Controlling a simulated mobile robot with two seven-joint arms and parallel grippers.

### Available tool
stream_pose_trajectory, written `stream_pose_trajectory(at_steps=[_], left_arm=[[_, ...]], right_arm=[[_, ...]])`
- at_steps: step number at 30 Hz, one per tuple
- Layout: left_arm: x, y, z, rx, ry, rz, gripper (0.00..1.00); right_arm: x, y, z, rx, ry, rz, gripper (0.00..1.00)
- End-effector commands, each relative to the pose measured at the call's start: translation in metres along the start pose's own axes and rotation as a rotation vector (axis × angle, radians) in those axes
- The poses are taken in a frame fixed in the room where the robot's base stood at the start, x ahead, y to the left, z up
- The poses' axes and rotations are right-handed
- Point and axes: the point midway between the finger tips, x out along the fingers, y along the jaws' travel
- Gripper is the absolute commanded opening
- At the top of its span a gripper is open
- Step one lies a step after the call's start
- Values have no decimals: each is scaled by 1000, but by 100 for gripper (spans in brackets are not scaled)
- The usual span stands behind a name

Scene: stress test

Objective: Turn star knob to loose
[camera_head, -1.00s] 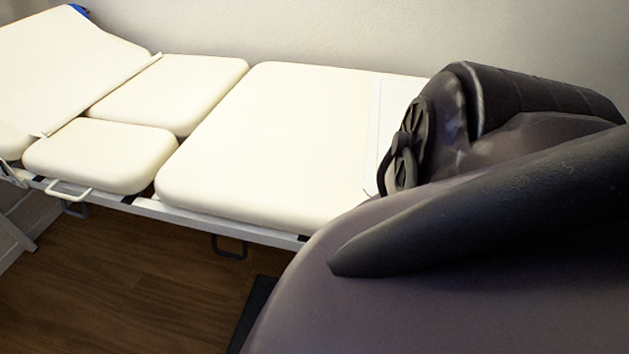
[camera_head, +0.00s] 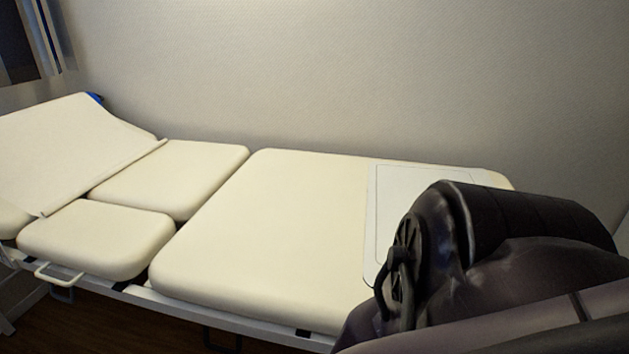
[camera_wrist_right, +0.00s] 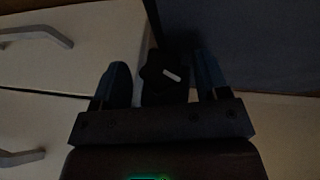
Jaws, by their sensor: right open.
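In the right wrist view, which is dim, a dark knob-like thing (camera_wrist_right: 165,77) with a short white mark lies between my right gripper's fingers; it looks like the star knob, but its outline is hard to make out. My right gripper (camera_wrist_right: 163,85) is open, one finger on each side of it. Gaps seem to show beside the knob, and I cannot tell whether a finger touches it. In the head view neither the knob nor a gripper shows; my right arm fills the lower right. My left gripper is in no view.
A cream padded couch (camera_head: 290,225) stands along the wall, with a white panel (camera_head: 400,190) at its right end. A pale handle (camera_head: 58,274) sits on its frame. The wrist view shows pale fronts with handles (camera_wrist_right: 42,36) at left and a dark surface (camera_wrist_right: 235,45) upper right.

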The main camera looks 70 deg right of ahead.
Motion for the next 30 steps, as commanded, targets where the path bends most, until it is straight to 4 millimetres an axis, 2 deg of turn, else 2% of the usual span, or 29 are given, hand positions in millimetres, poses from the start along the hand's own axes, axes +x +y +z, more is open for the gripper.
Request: stream_pose_trajectory(at_steps=[5, 10, 21, 30], left_arm=[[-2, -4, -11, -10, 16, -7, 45], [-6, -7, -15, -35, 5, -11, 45], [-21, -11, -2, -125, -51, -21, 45], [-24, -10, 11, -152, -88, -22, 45]], right_arm=[[-18, -5, -2, 5, 0, -9, 68], [-45, -9, -4, 8, 0, -16, 68], [-96, -6, -4, 6, 0, -13, 68], [-108, -2, -1, 1, 0, -3, 68]])
